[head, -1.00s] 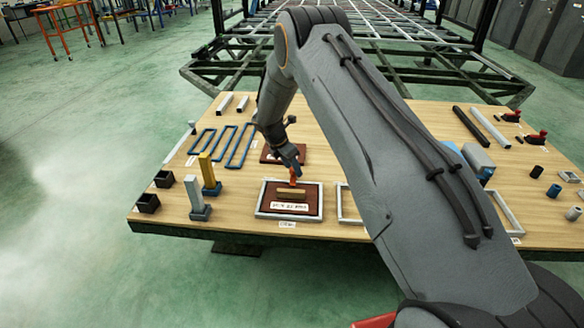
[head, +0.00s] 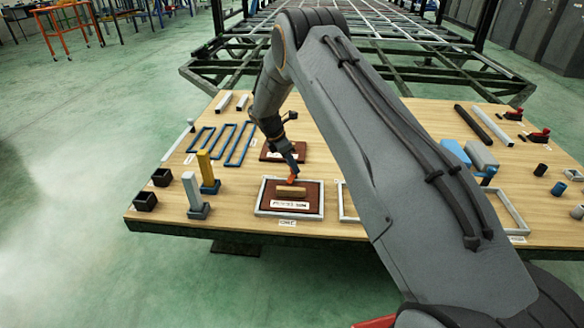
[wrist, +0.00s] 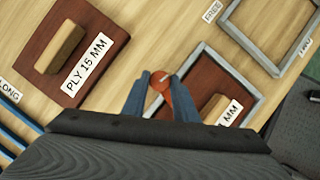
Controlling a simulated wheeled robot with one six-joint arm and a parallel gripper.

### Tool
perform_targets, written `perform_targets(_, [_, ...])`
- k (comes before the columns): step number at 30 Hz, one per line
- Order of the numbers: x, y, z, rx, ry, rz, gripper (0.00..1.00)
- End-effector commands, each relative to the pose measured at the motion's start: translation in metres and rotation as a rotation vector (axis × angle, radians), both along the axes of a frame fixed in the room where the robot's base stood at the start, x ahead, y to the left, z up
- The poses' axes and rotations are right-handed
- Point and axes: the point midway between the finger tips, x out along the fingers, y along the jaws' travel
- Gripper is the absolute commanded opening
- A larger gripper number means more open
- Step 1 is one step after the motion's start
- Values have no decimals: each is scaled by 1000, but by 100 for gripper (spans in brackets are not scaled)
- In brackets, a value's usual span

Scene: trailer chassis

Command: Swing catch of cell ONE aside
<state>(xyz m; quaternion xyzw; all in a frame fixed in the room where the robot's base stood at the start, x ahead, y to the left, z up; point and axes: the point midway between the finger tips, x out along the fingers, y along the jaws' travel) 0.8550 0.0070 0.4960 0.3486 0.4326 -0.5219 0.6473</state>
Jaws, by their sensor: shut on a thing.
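Cell ONE is a grey frame (head: 258,197) at the table's front, with a dark red-brown ply board (head: 311,190) inside. The board bears a wooden block (head: 291,192) and a white label. The orange catch (head: 291,181) is at the frame's far edge, under my gripper (head: 293,173). In the wrist view the catch (wrist: 181,98) has a round pivot end, and its arm runs down between the blue fingers of my gripper (wrist: 160,98). My gripper is shut on the catch. My fingers hide part of it, and its exact angle over the board is hard to tell.
Another ply board with a block (wrist: 88,48) lies just behind the cell. An empty grey frame (wrist: 290,62) is beside it, partly behind my arm in the head view.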

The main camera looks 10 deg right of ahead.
Motion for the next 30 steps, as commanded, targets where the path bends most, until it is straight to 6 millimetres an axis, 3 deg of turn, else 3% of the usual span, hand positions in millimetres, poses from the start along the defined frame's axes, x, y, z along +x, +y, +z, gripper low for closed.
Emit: perform_targets(30, [9,-2,-3,2,-1,-960,4])
